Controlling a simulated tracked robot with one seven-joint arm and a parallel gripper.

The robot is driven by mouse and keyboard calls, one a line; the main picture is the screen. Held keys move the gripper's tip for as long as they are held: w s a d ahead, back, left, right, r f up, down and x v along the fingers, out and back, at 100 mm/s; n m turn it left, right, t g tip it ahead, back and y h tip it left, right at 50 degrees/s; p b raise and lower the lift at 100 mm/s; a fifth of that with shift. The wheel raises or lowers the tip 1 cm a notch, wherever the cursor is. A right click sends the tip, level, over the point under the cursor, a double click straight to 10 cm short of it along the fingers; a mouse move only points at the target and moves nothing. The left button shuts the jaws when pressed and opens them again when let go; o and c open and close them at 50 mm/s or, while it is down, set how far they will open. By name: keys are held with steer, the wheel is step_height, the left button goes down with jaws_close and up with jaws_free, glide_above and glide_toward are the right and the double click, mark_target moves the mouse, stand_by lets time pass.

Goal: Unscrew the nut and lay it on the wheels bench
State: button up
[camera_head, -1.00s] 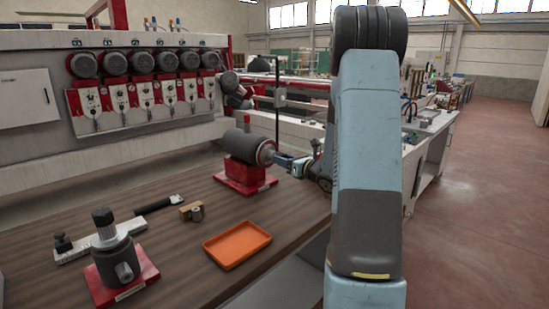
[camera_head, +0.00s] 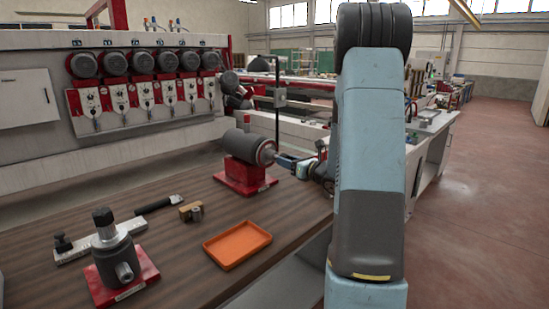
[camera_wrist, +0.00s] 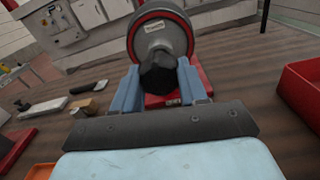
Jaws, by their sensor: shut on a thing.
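The nut (camera_wrist: 158,72) is a dark faceted piece in the wrist view, in front of the round grey flange with a red rim (camera_wrist: 160,32). My gripper (camera_wrist: 157,88) has its two blue fingers on either side of the nut and is shut on it. In the head view my gripper (camera_head: 285,161) points left at the end of the dark cylindrical spindle unit (camera_head: 243,146) on its red base (camera_head: 245,178). I cannot tell whether the nut still touches the spindle. The wooden bench (camera_head: 180,240) lies below.
An orange tray (camera_head: 237,245) lies on the bench. A second spindle unit (camera_head: 115,262), a black-handled tool (camera_head: 158,205) and a small brass block (camera_head: 188,211) are left of it. A red bin (camera_wrist: 300,90) stands right in the wrist view.

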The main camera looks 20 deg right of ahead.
steer(key=shift+v, duration=1.05)
steer(key=v, duration=1)
stand_by(0.6)
